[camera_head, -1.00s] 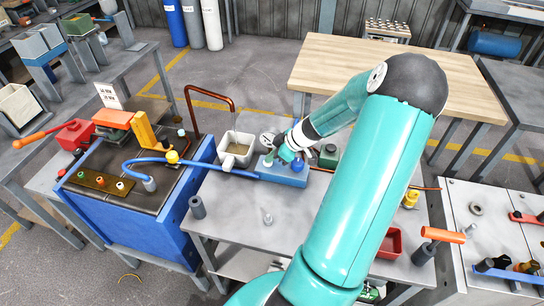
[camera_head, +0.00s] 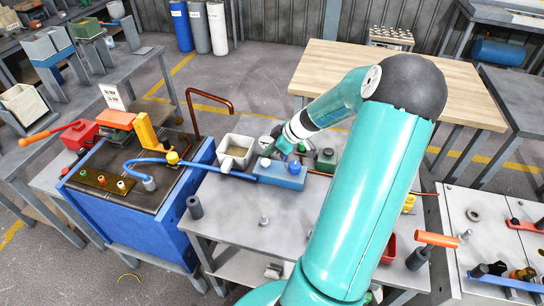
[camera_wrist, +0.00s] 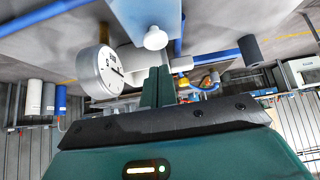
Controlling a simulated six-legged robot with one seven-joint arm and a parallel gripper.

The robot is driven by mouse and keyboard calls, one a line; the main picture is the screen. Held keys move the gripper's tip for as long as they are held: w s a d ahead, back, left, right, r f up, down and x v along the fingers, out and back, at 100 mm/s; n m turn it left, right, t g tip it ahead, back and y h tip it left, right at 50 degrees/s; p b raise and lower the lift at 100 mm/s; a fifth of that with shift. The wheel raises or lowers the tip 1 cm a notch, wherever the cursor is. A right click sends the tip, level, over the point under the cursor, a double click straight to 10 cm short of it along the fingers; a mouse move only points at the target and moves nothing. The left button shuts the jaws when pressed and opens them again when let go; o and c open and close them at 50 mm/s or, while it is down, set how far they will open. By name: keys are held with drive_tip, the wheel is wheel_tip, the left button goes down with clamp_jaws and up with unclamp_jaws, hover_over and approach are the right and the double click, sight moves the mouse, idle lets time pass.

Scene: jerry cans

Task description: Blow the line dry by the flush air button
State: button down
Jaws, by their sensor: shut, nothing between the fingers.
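No readable label shows which is the flush air button. My gripper (camera_head: 281,151) is just behind and above the block, partly hidden by its own wrist. In the wrist view its fingers (camera_wrist: 157,84) are shut and empty. The white button (camera_wrist: 156,38) and block (camera_wrist: 145,14) show beyond the fingertips, with a gap between. A round white gauge (camera_wrist: 107,72) stands beside the fingers.
A blue hose (camera_head: 240,175) leads left from the block past a pale square funnel (camera_head: 235,152). A grey cylinder (camera_head: 195,207) and small peg (camera_head: 264,221) stand in front. The bench between them is bare.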

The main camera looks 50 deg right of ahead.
drive_tip(key=v, duration=0.9)
drive_tip(key=shift+s+r, duration=0.1)
drive_tip(key=shift+r, duration=0.05)
drive_tip(key=w+a+r+m+g+h, duration=0.15)
drive_tip(key=a+r, duration=0.25)
drive_tip(key=a, duration=0.6)
drive_tip(key=w+a+r+g+h, duration=0.1)
drive_tip(key=a+r+g, duration=0.15)
drive_tip(key=a, duration=0.75)
drive_tip(key=s+a+r+m+t, duration=0.1)
drive_tip(key=s+a+r, duration=0.1)
drive_tip(key=s+a, duration=0.2)
drive_tip(key=s+a+r+m+t, duration=0.1)
drive_tip(key=s+a+r, duration=0.2)
drive_tip(key=a, duration=0.4)
drive_tip(key=s+a+r+m+h, duration=0.1)
drive_tip(key=s+a+r+m, duration=0.1)
drive_tip(key=a, duration=0.4)
drive_tip(key=s+r, duration=0.1)
drive_tip(key=s, duration=0.1)
drive_tip(key=shift+s+a+t, duration=0.3)
drive_tip(key=shift+s+t, duration=0.1)
idle(0.8)
